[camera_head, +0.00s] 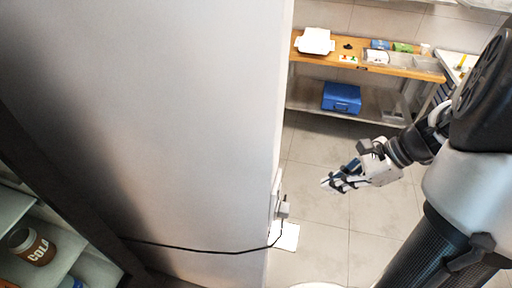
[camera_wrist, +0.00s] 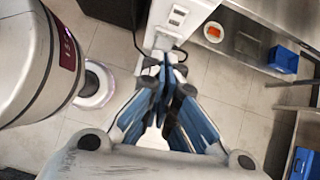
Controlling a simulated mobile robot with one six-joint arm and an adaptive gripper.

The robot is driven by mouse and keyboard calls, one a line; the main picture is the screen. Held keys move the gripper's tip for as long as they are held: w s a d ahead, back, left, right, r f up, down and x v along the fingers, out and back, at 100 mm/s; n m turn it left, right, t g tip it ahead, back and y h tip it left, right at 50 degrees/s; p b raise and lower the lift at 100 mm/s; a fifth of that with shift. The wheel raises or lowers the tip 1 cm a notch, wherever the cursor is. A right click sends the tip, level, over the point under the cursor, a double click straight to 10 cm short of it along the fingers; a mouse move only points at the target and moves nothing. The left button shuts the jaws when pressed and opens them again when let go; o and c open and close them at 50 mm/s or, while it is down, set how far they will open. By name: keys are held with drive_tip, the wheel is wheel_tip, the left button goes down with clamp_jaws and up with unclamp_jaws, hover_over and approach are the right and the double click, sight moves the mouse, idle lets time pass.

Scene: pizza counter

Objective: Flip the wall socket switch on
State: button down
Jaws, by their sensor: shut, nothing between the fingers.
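The wall socket (camera_head: 279,205) shows edge-on at the right edge of the pale wall in the head view, with a dark cable running to it. In the wrist view the white socket plate (camera_wrist: 176,17) is at the top centre, with small dark-edged details on its face. I cannot tell the switch position. My gripper (camera_head: 326,184) is to the right of the socket in the head view, with a visible gap. In the wrist view my gripper (camera_wrist: 166,62) has its blue-padded fingers together, empty, with the tips just below the plate in the picture.
The pale wall (camera_head: 180,110) fills the left of the head view. A shelf with a cola jar (camera_head: 32,246) is at lower left. A wooden counter (camera_head: 400,69) with a blue box (camera_head: 341,98) below stands at the back. Tiled floor between is mostly clear.

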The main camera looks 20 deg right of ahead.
sight(280, 192)
drive_tip(key=w+a+f+m+b, duration=0.1)
drive_tip(key=w+a+f, duration=0.4)
drive_tip(key=f, duration=0.4)
drive_tip(key=shift+w+a+b, duration=0.2)
drive_tip(key=shift+a+b, duration=0.15)
drive_tip(key=shift+a, duration=0.55)
drive_tip(key=shift+f, duration=0.1)
drive_tip(key=b, duration=0.1)
drive_tip(key=f+t+y+b, duration=0.1)
drive_tip(key=shift+w+a+b, duration=0.2)
drive_tip(key=shift+a+b, duration=0.1)
drive_tip(key=shift+a, duration=0.1)
drive_tip(key=shift+r, duration=0.1)
